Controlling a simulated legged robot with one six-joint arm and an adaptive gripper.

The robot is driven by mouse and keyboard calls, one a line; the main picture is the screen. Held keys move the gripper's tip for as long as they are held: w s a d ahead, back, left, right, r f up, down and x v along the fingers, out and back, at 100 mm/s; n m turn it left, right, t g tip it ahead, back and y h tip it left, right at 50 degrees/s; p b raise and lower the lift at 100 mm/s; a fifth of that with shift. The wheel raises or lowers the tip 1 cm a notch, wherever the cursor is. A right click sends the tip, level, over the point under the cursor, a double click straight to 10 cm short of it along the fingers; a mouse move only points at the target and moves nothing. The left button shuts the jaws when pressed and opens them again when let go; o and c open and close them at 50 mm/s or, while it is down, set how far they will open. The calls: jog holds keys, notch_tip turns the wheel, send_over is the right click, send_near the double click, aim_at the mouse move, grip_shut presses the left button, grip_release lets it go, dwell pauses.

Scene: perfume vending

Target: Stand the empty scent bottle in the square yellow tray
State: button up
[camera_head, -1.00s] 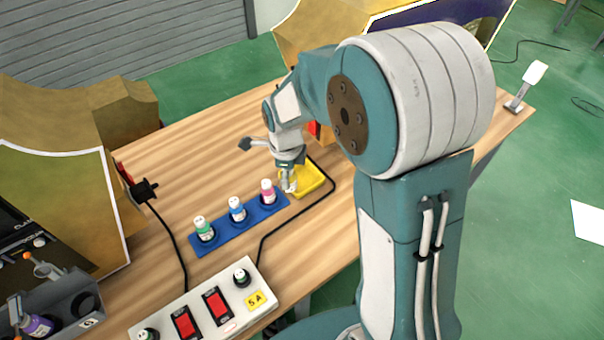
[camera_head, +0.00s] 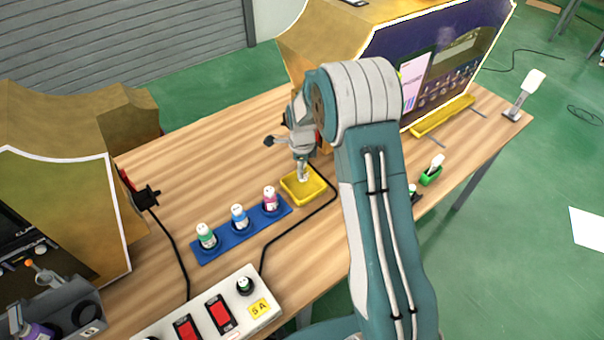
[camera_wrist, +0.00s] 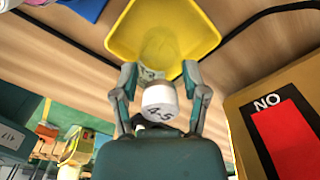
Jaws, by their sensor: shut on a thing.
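The square yellow tray (camera_head: 290,184) lies on the wooden table past the end of the blue rack. It also shows in the wrist view (camera_wrist: 205,32). My gripper (camera_head: 302,177) is over the tray, pointing down. In the wrist view my gripper (camera_wrist: 158,80) is shut on the scent bottle, with a finger on each side. The bottle has a white cap (camera_wrist: 158,97) marked "4-5" and a pale, clear-looking body towards the tray. I cannot tell whether its base touches the tray floor.
A blue rack (camera_head: 222,241) holds green, blue and pink bottles left of the tray. A black cable (camera_head: 300,222) curves around the tray's right side. A power strip (camera_head: 255,318) lies in front. A green holder (camera_head: 430,178) stands to the right. A machine (camera_head: 440,75) stands behind.

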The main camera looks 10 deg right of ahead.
jog(key=shift+w+d+f, duration=0.1)
jog(key=shift+d+f, duration=0.05)
jog(key=shift+f, duration=0.7)
jog(key=shift+w+d+f, duration=0.1)
jog(key=shift+d+f, duration=0.05)
jog(key=shift+f, duration=0.65)
jog(key=shift+s, duration=0.1)
jog(key=o, duration=1.2)
jog(key=shift+a+f, duration=0.1)
